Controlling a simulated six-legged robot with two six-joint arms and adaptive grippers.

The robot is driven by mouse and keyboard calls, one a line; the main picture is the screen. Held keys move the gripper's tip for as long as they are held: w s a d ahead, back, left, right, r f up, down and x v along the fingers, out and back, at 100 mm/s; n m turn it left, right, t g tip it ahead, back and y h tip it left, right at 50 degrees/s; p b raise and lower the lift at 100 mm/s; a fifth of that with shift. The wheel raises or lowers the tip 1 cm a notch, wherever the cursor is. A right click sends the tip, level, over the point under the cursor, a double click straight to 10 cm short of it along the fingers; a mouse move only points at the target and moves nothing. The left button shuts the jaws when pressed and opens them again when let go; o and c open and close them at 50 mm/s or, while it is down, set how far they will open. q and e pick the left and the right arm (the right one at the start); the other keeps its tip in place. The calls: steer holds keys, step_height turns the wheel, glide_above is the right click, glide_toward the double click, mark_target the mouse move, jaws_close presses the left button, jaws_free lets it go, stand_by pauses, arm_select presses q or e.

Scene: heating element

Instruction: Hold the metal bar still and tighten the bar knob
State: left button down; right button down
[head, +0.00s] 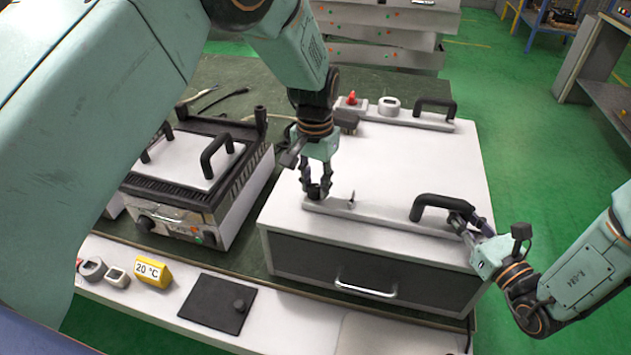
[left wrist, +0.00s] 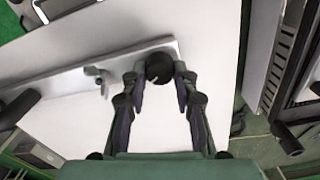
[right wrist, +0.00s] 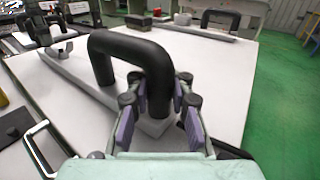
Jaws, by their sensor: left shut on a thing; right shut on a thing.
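The light grey metal bar (head: 385,222) lies along the front of a white box top; it also shows in the left wrist view (left wrist: 60,85) and the right wrist view (right wrist: 85,80). A black arched handle (head: 440,201) rises from its right end. The round black bar knob (left wrist: 159,67) is at its left end. My left gripper (head: 316,188) points down and is shut on the knob, a fingertip on each side. My right gripper (head: 470,222) is shut on the right leg of the handle, which shows clearly between its fingers in the right wrist view (right wrist: 153,85).
The white box (head: 400,160) has a dark front drawer with a metal handle (head: 365,288). A second bar with a black handle (head: 436,104) lies at its back. A grill-like device (head: 190,175) stands left. A yellow 20 °C block (head: 152,272) and black plate (head: 212,302) lie in front.

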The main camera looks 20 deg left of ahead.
mark_target(314, 185)
arm_select(q)
steer(key=m, duration=0.4)
steer(key=shift+a+m, duration=0.25)
steer(key=shift+m, duration=0.05)
stand_by(0.5)
steer(key=c, duration=1)
jaws_free()
steer(key=shift+d, duration=0.1)
steer(key=shift+r, duration=0.1)
step_height(314, 185, up, 12)
steer(key=shift+f, duration=0.1)
